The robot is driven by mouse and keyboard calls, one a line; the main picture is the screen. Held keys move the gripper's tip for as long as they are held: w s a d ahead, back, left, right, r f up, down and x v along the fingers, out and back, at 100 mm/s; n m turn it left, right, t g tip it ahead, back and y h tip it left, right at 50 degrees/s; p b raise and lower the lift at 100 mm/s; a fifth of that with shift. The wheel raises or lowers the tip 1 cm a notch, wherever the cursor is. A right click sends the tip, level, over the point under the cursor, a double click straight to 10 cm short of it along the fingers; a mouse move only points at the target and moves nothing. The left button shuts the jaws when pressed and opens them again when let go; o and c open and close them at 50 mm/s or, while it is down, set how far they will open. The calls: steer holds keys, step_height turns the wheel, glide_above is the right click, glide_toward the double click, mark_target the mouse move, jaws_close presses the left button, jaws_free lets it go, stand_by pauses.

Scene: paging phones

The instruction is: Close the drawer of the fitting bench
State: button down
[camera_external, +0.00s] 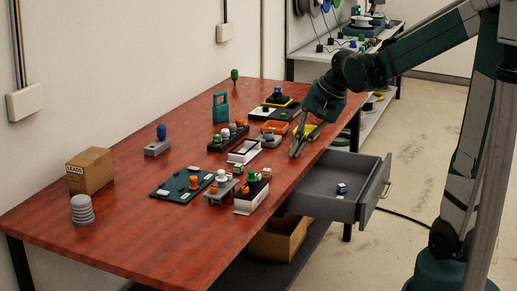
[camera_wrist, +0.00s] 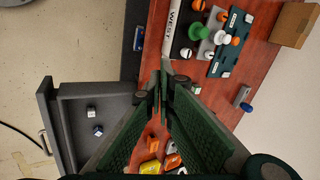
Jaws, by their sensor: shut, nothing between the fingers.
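The fitting bench (camera_external: 130,232) has a reddish wooden top. Its grey drawer (camera_external: 345,205) is pulled well out from the bench's right side, with a pale handle on its front panel. A small blue and white block lies inside. In the wrist view the drawer (camera_wrist: 95,108) is at the left, holding two small cubes. Its front panel and handle (camera_wrist: 44,143) are at the far left. My gripper (camera_external: 294,154) is shut and empty, pointing down over the bench top near the edge above the drawer. It also shows in the wrist view (camera_wrist: 161,85), apart from the drawer.
Several trays and holders with coloured knobs stand on the bench, including a white box marked WEST (camera_wrist: 178,30). A cardboard box (camera_external: 90,170) is at the bench's left. An open carton (camera_external: 277,240) sits on the lower shelf. Floor beyond the drawer front is clear except a dark cable (camera_external: 405,217).

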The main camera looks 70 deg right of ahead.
steer(key=s+d+f+m+p, duration=0.15)
steer(key=s+d+m, duration=0.25)
steer(key=d, duration=0.7)
steer(key=s+d+f+m+t, duration=0.1)
steer(key=s+d+f+m, duration=0.25)
steer(key=d, duration=0.75)
steer(key=s+d+f+m+p, duration=0.15)
steer(key=s+d+m, duration=0.25)
steer(key=d, duration=0.7)
steer(key=s+d+f+m+t, duration=0.1)
steer(key=s+d+f+m, duration=0.3)
steer(key=s+d, duration=0.4)
steer(key=s+d+f+m+t+p, duration=0.1)
steer(key=s+d+f+m, duration=0.3)
steer(key=s, duration=1.1)
steer(key=d+f, duration=0.3)
steer(key=d, duration=0.2)
steer(key=shift+s+d+f+m+t+p, duration=0.25)
steer(key=shift+s+f+m+t+p, duration=0.05)
steer(key=shift+s+m, duration=0.05)
steer(key=shift+w, duration=0.1)
steer(key=b, duration=0.3)
glide_toward(387, 179)
steer(key=shift+x, duration=2.15)
steer(key=shift+f, duration=0.1)
